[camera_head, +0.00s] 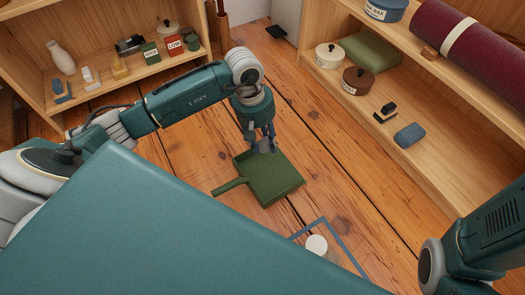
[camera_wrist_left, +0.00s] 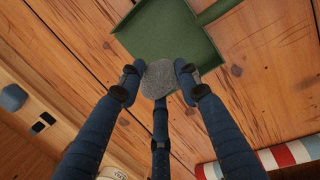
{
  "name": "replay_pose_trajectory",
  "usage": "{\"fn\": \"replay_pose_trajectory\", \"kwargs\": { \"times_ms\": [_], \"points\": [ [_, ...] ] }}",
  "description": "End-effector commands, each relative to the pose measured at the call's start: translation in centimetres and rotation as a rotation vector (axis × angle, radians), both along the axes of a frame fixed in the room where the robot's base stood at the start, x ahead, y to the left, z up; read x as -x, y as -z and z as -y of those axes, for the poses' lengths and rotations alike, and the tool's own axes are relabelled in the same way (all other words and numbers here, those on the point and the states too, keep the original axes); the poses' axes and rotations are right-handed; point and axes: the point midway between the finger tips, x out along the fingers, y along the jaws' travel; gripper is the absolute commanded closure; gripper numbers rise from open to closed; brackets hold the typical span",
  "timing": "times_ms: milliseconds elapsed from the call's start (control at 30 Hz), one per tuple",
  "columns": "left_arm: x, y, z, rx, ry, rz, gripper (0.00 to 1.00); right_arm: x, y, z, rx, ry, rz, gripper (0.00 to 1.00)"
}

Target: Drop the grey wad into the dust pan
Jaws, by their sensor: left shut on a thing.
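The green dust pan (camera_head: 278,182) lies on the wooden floor in the middle of the head view, its handle pointing left. It also shows at the top of the left wrist view (camera_wrist_left: 172,35). My left gripper (camera_head: 263,146) is above the pan's far edge, pointing down. In the left wrist view its fingers (camera_wrist_left: 158,82) are shut on the grey wad (camera_wrist_left: 158,78), which overlaps the pan's edge in that picture. The wad's height above the pan is hard to judge. Of my right arm only a part shows at the lower right; its gripper is out of view.
A low shelf (camera_head: 120,92) with several small items stands at the left, another shelf (camera_head: 372,112) with pots and a rolled maroon mat (camera_head: 470,45) at the right. A white cylinder (camera_head: 316,244) stands inside a blue outline (camera_head: 345,246) on the floor.

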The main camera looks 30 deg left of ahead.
Motion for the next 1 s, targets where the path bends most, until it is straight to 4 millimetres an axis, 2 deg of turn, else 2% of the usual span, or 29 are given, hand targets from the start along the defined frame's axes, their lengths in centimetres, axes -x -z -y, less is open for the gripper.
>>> {"fn": "replay_pose_trajectory", "kwargs": {
  "times_ms": [33, 167, 533, 567, 633, 1000],
  "points": [
    [0.03, 0.95, 0.02, 0.001, -0.001, -0.001, 0.87, -0.07, 0.82, 0.01, 0.0, 0.0, -0.002, 0.6],
    [-0.01, 1.66, 0.02, 0.001, -0.001, 0.0, 0.87, -0.11, 1.34, 0.01, 0.0, 0.0, -0.003, 0.6],
    [-0.03, 1.84, 0.01, 0.0, -0.001, 0.0, 0.87, -0.1, 1.42, 0.01, 0.0, 0.0, -0.002, 0.6],
    [-0.03, 1.84, 0.01, 0.0, -0.001, 0.0, 0.61, -0.1, 1.42, 0.0, 0.0, 0.0, -0.002, 0.6],
    [-0.03, 1.84, 0.01, 0.0, 0.0, 0.0, 0.47, -0.09, 1.42, 0.0, 0.0, 0.0, -0.002, 0.6],
    [-0.06, 1.47, -0.09, -0.001, 0.0, 0.002, 0.44, -0.24, 1.43, 0.02, -0.001, 0.0, -0.005, 0.6]
  ]
}}
